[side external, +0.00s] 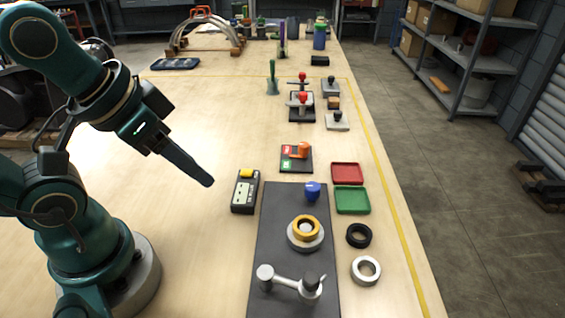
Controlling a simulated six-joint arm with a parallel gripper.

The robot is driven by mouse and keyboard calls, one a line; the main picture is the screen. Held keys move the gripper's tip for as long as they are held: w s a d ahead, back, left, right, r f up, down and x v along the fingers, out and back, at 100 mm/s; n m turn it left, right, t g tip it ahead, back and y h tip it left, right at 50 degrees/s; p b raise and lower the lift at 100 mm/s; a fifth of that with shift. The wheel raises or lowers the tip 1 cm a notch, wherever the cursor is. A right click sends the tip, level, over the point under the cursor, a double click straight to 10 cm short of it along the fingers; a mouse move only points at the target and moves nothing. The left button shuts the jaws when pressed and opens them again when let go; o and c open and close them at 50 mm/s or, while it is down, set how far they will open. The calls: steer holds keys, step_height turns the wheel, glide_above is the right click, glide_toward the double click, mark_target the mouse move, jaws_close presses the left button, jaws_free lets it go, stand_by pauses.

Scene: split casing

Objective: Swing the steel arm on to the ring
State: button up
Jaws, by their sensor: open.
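The steel arm (287,283) lies at the near end of a dark grey plate (276,212). A round light knob is at its left end, and a round boss with a dark top (312,281) is at its right end. A gold ring (317,228) sits on a pale round base (293,241) in the middle of the plate. The steel arm is apart from this ring, on its near side. My gripper (208,182) is open and empty, up and to the left of the plate. Its fingers overlap in this view.
A blue knob (312,190) stands at the plate's far end. A black ring (359,235) and a silver ring (366,270) lie right of it, near red (347,173) and green (352,200) trays. A dark box (245,191) stands left of the plate.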

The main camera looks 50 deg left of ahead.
steer(key=shift+o, duration=0.8)
steer(key=w+d+r+n, duration=0.2)
steer(key=w+r, duration=0.1)
steer(key=r, duration=0.1)
steer(key=m+g, duration=0.4)
steer(key=g, duration=0.2)
glide_above(311, 277)
step_height(311, 277, down, 8)
steer(key=shift+f, duration=2.75)
